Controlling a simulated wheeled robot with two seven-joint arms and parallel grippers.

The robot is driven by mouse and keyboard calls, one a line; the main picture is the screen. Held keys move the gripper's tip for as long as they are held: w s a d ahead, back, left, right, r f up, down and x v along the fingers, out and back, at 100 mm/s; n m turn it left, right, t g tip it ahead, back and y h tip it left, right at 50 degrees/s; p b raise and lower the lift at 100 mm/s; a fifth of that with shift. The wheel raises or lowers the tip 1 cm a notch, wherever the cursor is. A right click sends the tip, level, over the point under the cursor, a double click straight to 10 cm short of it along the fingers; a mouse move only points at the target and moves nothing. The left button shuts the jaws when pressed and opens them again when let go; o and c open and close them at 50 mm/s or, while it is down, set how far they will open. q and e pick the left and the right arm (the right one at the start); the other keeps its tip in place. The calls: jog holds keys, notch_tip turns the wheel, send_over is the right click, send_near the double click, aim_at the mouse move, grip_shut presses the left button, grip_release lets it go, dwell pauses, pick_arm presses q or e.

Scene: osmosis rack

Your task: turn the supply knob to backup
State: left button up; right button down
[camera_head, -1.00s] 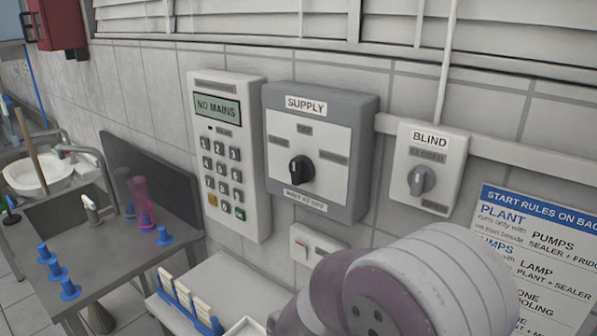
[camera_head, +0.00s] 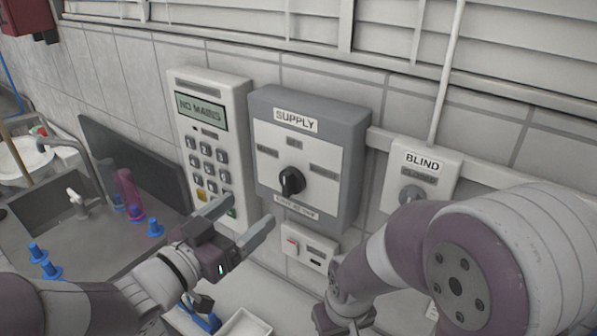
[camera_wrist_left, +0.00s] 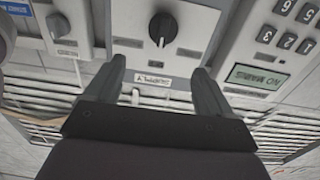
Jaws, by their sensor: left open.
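The supply knob (camera_head: 291,182) is black and sits on the white face of the grey SUPPLY box (camera_head: 351,190). Its grip stands about upright, in line with the small label at the top; other labels lie left and right, too blurred to read surely. My left gripper (camera_head: 246,212) is open and empty, below and left of the knob, apart from it. In the left wrist view, which is upside down, the knob (camera_wrist_left: 162,28) shows beyond and between the open fingers (camera_wrist_left: 160,73). My right arm (camera_head: 450,255) crosses the lower right; its gripper does not show.
A keypad (camera_head: 208,150) reading NO MAINS hangs left of the box. The BLIND switch (camera_head: 416,185) is at right, partly hidden by my right arm. A small switch plate (camera_head: 308,248) sits below the box. A sink with blue pegs (camera_head: 155,228) is at left.

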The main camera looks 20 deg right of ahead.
aim_at(284, 182)
pick_arm(q)
jog(key=p+x, duration=0.4)
jog(key=x, duration=0.7)
jog(key=shift+w, duration=0.25)
jog(key=shift+d, duration=0.2)
jog(key=shift+w+d, duration=0.1)
jog(key=shift+w, duration=0.05)
jog(key=shift+c, duration=0.4)
jog(key=shift+f, duration=0.1)
jog(key=c, duration=1)
